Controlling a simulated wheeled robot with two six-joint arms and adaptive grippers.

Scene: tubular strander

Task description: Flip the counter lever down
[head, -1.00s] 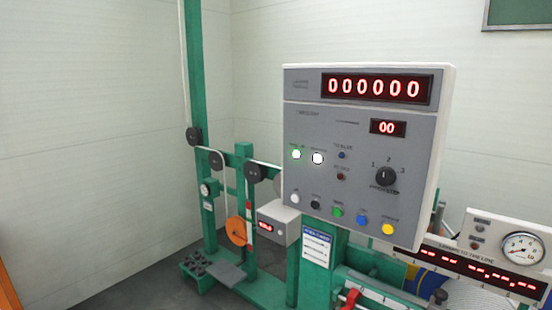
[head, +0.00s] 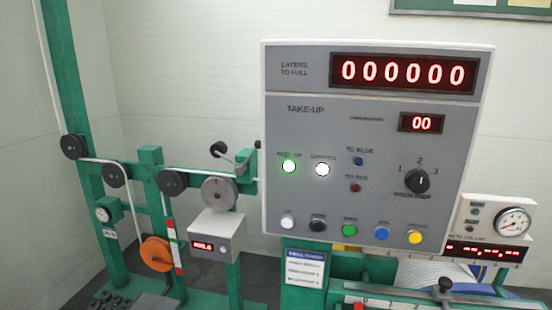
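A small light-grey counter box (head: 217,226) with a red lit display stands left of the large control panel. Above it is a grey measuring wheel (head: 219,194). A short grey lever (head: 232,157) with a black ball knob (head: 218,149) shows behind the wheel, left of the panel's edge. The knob end is raised a little to the upper left. I cannot tell for sure that this is the counter lever. Neither of my grippers is in view.
The large grey control panel (head: 300,215) fills the middle right, with displays, a selector knob (head: 417,181) and coloured buttons. Black pulleys (head: 171,183) and an orange wheel (head: 155,254) sit on the green frame at left. A dial gauge (head: 513,222) stands at right.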

